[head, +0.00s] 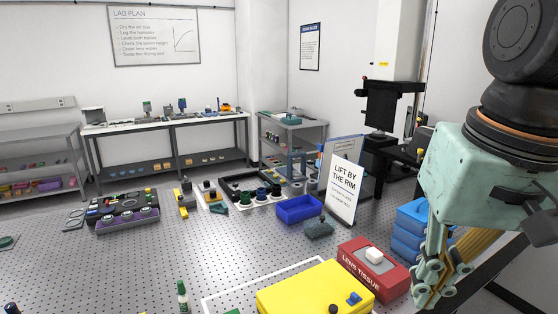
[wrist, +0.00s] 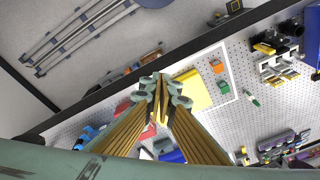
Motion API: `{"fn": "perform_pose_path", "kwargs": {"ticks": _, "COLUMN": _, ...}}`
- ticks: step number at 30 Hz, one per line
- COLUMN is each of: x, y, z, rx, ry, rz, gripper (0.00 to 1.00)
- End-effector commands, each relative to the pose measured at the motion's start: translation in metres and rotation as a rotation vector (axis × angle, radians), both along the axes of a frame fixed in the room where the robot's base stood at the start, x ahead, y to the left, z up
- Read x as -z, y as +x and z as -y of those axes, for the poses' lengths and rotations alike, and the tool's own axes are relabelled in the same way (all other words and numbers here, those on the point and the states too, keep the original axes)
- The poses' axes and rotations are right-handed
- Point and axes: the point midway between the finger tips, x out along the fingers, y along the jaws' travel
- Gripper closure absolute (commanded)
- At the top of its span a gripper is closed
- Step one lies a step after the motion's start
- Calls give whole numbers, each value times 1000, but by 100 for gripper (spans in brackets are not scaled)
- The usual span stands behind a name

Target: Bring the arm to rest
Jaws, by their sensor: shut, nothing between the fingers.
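My arm's upper links fill the right edge of the head view.
A yellow case (head: 315,288) lies at the table's front, next to the red box. A sign (head: 345,190) stands upright behind them, near a blue bin (head: 299,209). Several instruments stand farther back. The table's left front is mostly clear.

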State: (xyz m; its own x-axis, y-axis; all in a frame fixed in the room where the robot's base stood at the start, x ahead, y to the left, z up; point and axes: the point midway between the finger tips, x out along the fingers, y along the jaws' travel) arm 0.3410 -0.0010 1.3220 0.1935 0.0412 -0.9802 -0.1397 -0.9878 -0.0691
Motion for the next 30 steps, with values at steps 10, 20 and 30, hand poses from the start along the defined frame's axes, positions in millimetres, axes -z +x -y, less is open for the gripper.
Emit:
{"fn": "perform_pose_path", "kwargs": {"ticks": 10, "x": 12, "y": -40, "z": -1, "rx": -75, "ry": -44, "rz": 83, "gripper": 100}}
{"fn": "perform_pose_path", "kwargs": {"ticks": 20, "x": 21, "y": -65, "z": -1, "rx": -126, "ry": -76, "rz": 142, "gripper": 100}}
{"fn": "perform_pose_path", "kwargs": {"ticks": 30, "x": 23, "y": -69, "z": 0, "rx": -136, "ry": -81, "rz": 151, "gripper": 100}}
